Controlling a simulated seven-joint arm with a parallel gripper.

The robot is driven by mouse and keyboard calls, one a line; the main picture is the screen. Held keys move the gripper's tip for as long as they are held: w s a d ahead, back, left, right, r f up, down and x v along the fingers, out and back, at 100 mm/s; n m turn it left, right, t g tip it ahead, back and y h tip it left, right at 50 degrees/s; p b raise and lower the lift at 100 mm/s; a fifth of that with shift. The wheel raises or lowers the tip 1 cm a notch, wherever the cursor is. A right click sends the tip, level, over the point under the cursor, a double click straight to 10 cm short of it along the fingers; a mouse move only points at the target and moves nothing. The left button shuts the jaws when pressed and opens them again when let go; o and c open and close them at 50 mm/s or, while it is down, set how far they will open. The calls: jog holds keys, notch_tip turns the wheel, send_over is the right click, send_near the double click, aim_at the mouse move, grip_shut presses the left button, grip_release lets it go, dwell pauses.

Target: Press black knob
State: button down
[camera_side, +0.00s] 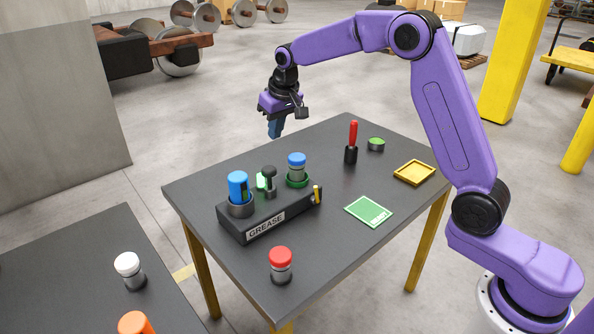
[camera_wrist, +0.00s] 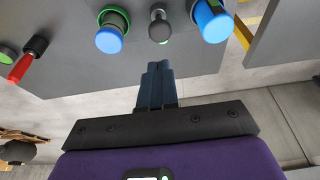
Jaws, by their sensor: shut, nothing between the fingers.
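The black knob (camera_side: 269,173) stands upright on the dark box labelled GREASE, between a blue cylinder (camera_side: 238,187) and a blue-capped jar in a green ring (camera_side: 297,180). A small green part shows behind the knob. In the wrist view the knob (camera_wrist: 158,25) is at the top middle, with the blue-capped jar (camera_wrist: 109,38) to its left and the blue cylinder (camera_wrist: 212,22) to its right. My gripper (camera_side: 275,130) is shut and empty, pointing down above the far edge of the table, apart from the knob. Its fingers also show in the wrist view (camera_wrist: 157,70).
The GREASE box (camera_side: 268,225) sits on the dark table (camera_side: 330,240). A red-capped jar (camera_side: 280,264), green card (camera_side: 369,211), yellow tray (camera_side: 414,173), red-handled tool (camera_side: 352,140) and green-topped puck (camera_side: 376,144) stand around it. A second table with jars is at lower left.

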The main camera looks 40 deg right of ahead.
notch_tip(320, 180, up, 3)
jog(key=shift+r, duration=0.15)
dwell(0.3)
send_near(271, 170)
jog(key=w+f, duration=0.2)
jog(key=f, duration=0.1)
jog(key=w+f, duration=0.1)
jog(key=f, duration=0.1)
jog(key=shift+f, duration=0.6)
jog(key=shift+f, duration=0.1)
jog(key=shift+f, duration=1.8)
